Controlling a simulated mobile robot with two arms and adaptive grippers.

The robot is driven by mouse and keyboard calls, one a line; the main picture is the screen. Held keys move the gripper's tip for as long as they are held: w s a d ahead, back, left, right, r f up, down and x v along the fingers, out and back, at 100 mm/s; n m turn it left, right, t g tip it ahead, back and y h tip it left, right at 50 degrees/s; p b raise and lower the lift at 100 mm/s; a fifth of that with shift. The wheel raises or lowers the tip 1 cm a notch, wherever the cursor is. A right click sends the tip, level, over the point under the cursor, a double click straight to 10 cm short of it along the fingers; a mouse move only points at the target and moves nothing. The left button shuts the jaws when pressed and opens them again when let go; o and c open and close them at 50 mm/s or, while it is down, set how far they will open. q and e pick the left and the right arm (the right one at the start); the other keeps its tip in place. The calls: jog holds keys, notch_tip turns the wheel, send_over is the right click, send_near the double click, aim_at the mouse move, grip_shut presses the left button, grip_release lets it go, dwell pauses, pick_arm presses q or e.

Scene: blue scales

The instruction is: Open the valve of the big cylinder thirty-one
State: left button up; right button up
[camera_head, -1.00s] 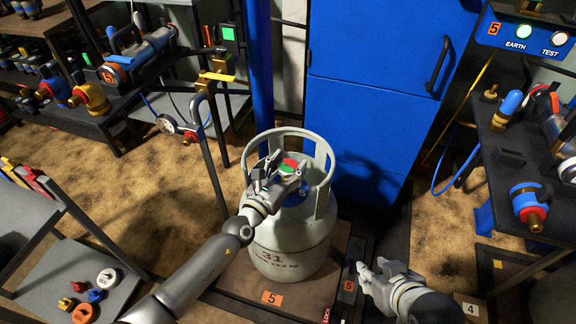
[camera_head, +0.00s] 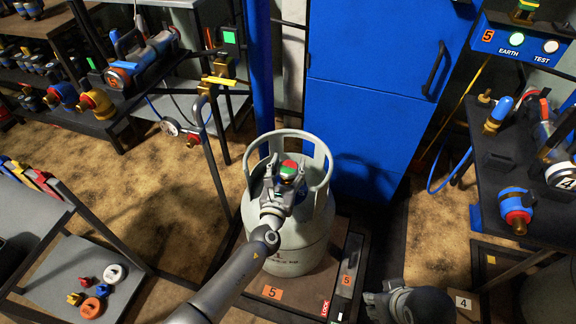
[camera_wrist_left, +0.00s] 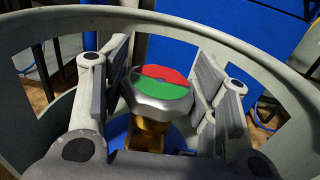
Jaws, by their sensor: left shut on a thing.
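The big grey cylinder (camera_head: 300,240) stands upright on a low platform at the middle of the head view. A round collar rises around its top. Inside the collar is the valve knob (camera_head: 289,171), with a red and green cap. In the left wrist view the knob (camera_wrist_left: 158,92) has a silver rim above a brass stem and a blue base. My forearm hides part of the cylinder's marking. My right gripper (camera_head: 376,299) is low, right of the platform; its fingers are unclear.
The platform (camera_head: 272,292) carries an orange 5 label. A blue cabinet (camera_head: 362,130) stands close behind the cylinder. A blue post (camera_head: 259,70) is behind it to the left. Benches with fittings flank both sides. A grey shelf (camera_head: 55,285) is at the lower left.

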pick_arm(q)
jog(key=o, duration=1)
jog(key=shift+o, duration=0.2)
jog(key=v, duration=1.2)
